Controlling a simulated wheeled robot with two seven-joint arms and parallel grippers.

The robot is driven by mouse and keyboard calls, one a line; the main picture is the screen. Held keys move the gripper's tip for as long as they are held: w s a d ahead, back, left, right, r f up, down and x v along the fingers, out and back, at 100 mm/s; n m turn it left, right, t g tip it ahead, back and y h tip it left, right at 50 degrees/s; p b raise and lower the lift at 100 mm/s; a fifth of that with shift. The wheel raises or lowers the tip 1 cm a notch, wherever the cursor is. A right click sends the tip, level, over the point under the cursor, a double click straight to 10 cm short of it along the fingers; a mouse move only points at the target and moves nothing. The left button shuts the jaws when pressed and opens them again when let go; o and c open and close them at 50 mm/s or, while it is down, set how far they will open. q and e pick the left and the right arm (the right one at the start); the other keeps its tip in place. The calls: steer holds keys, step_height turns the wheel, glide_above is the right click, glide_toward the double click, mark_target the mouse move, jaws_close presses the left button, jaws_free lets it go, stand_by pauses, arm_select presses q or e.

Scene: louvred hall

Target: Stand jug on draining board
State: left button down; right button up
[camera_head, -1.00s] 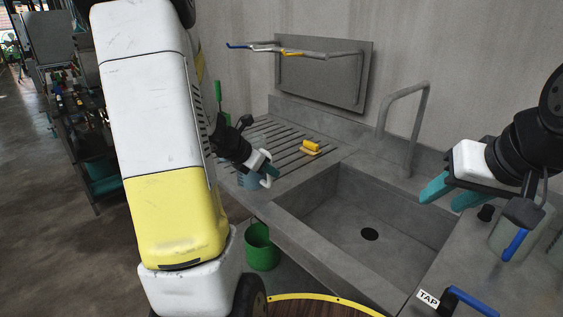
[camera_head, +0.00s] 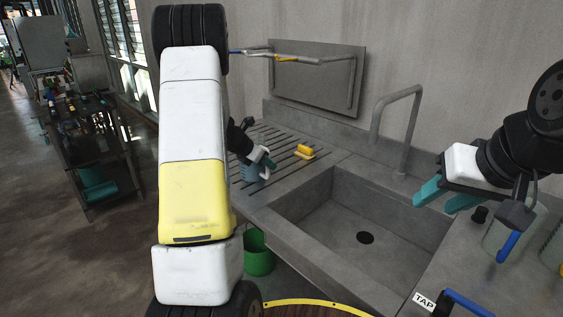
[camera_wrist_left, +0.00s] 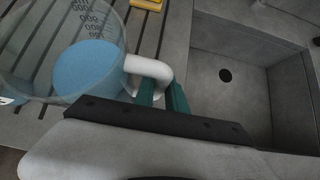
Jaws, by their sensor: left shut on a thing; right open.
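The jug (camera_wrist_left: 95,55) is a clear measuring jug with dark markings, blue contents and a white handle (camera_wrist_left: 150,72). My left gripper (camera_head: 262,162) is shut on this handle, its teal fingers (camera_wrist_left: 165,97) around it in the left wrist view. In the head view the jug (camera_head: 249,173) is partly hidden by my arm and gripper. It is at the front left part of the slotted draining board (camera_head: 283,138); I cannot tell if its base touches the board. My right gripper (camera_head: 440,196) is open and empty, above the counter right of the sink.
A yellow brush (camera_head: 304,151) lies on the draining board. The empty sink (camera_head: 340,225) with its tap pipe (camera_head: 412,115) is to the right. A wall rack (camera_head: 318,80) hangs behind. A green bucket (camera_head: 258,258) stands below. A clear container (camera_head: 495,238) stands under my right gripper.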

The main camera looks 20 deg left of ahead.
arm_select(q)
steer(key=shift+f, duration=0.3)
steer(key=c, duration=1.4)
jaws_free()
steer(key=shift+f, duration=0.2)
steer(key=shift+o, duration=0.2)
